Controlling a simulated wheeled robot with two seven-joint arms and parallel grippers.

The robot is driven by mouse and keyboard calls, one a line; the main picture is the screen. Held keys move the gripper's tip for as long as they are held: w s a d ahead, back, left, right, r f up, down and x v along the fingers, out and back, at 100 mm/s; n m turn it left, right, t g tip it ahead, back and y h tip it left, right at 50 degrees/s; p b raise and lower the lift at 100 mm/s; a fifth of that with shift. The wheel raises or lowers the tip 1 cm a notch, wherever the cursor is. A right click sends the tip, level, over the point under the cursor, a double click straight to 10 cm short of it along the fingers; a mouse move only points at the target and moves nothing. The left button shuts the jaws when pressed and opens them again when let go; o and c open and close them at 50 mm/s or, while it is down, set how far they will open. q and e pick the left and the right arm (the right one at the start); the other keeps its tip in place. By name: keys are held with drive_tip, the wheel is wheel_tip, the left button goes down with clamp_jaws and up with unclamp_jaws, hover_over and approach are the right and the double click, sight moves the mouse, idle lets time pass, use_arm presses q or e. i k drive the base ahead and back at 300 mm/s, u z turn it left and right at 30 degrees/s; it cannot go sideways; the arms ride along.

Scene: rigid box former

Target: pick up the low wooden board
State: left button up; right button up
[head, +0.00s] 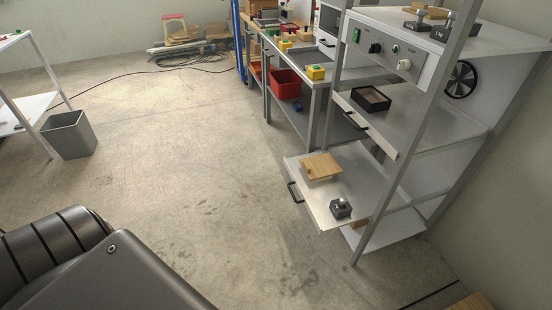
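A light wooden board (321,165) rests near the back left of a low pulled-out shelf (318,203) in the head view. It looks slightly raised off the shelf surface; what is under it is hidden. A small dark block with a knob (340,208) stands on the same shelf, nearer the front and apart from the board. Neither of my grippers shows. Only a dark link of my own body fills the lower left, well apart from the board.
A shelf above holds a dark open box (371,98). A metal upright (407,140) of the rack stands right of the low shelf. A black handle (295,192) juts from its left edge. Concrete floor (170,150) to the left is clear; a grey bin (69,136) stands beyond.

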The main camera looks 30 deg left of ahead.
sight(316, 167)
drive_tip(key=z, duration=2.45)
drive_tip(key=k, duration=0.75)
drive_tip(key=u, duration=1.75)
